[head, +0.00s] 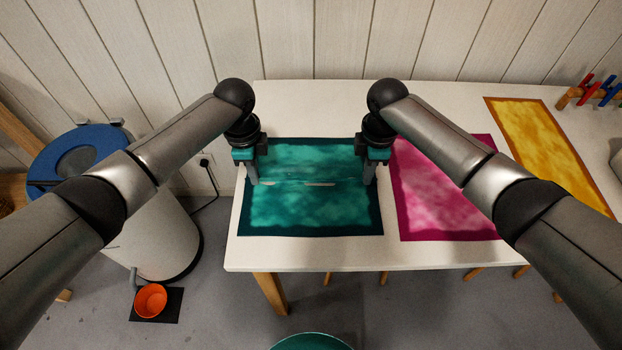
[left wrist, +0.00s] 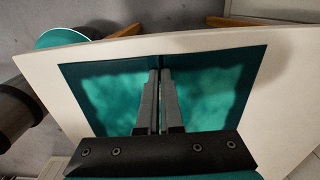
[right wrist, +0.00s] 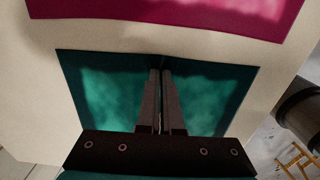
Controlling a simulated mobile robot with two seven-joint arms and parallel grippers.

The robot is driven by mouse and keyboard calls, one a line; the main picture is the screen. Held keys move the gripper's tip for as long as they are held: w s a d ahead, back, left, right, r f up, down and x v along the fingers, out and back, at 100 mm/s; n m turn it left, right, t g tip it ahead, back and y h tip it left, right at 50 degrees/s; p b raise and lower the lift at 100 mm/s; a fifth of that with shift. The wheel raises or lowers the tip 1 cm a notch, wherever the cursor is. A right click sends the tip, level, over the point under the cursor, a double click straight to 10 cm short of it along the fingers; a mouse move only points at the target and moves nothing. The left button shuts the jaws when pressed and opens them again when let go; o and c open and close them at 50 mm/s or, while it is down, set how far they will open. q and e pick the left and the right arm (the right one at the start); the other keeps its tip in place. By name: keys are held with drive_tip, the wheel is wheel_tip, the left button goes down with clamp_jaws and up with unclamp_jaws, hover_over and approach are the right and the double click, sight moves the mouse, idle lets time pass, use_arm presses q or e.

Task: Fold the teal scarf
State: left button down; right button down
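The teal scarf (head: 310,212) lies spread on the white table, with a darker border around a mottled middle. A thin crosswise line with pale slivers runs across its middle between my grippers. My left gripper (head: 254,180) is at the scarf's left edge and my right gripper (head: 369,180) at its right edge, both about midway along. In the left wrist view, the fingers (left wrist: 158,75) are close together on a narrow pinched ridge of the scarf (left wrist: 208,95). The right wrist view shows the same, with fingers (right wrist: 160,75) closed on a ridge of the scarf (right wrist: 205,95).
A pink scarf (head: 440,205) lies just right of the teal one, and a yellow scarf (head: 545,140) further right. The white table (head: 310,252) has a bare strip in front. A blue-lidded drum (head: 165,225) and orange cup (head: 151,300) stand at left.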

use_arm(q)
drive_tip(key=shift+r, duration=0.1)
use_arm(e)
drive_tip(key=shift+r, duration=0.1)
